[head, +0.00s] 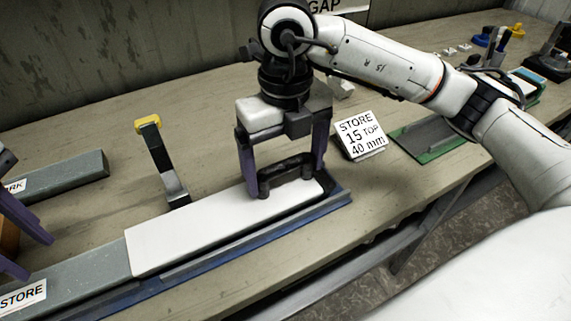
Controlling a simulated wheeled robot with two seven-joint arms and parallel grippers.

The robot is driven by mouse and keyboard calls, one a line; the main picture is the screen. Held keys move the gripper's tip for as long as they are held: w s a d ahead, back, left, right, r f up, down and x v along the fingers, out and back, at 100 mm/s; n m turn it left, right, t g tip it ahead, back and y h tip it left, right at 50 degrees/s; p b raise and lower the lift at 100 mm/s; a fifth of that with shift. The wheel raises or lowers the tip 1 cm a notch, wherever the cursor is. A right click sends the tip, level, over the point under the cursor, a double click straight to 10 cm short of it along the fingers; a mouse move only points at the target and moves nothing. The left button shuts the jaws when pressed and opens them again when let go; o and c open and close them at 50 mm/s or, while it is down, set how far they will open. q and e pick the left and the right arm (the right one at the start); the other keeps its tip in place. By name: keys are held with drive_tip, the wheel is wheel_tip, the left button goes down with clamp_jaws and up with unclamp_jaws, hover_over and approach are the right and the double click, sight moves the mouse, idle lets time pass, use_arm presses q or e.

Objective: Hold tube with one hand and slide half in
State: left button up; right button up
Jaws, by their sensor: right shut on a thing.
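A long white half (215,225) lies in a blue trough (210,262) on the bench. Its left end meets the grey tube (85,278), which carries a STORE label (22,297); whether any of it is inside cannot be told. My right gripper (287,187) points down over the right end of the half. Its purple fingers are shut on a dark handle-like piece (287,172) there. My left gripper (38,260) shows only partly at the left edge. Its two purple fingers are apart, above or beside the tube, with nothing seen between them.
A yellow-topped upright tool (160,160) stands behind the half. A grey block (60,178) lies at left, a green-edged plate (430,137) at right. The bench's front edge runs close to the trough.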

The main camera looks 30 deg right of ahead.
sight(12, 301)
idle(0.4)
use_arm(q)
drive_tip(key=o, duration=0.5)
drive_tip(key=shift+a, duration=0.15)
drive_tip(key=o, duration=0.6)
drive_tip(key=a+n, duration=0.4)
drive_tip(key=a, duration=0.1)
drive_tip(key=a+n, duration=0.2)
drive_tip(key=n, duration=0.1)
drive_tip(key=shift+a+f, duration=0.25)
drive_tip(key=shift+a, duration=0.15)
drive_tip(key=shift+c, duration=0.2)
drive_tip(key=shift+a+f, duration=0.15)
drive_tip(key=shift+a, duration=0.1)
drive_tip(key=shift+f, duration=3.85)
drive_tip(key=shift+f, duration=0.1)
drive_tip(key=shift+f, duration=0.4)
drive_tip(key=shift+w+r, duration=0.1)
drive_tip(key=c, duration=0.9)
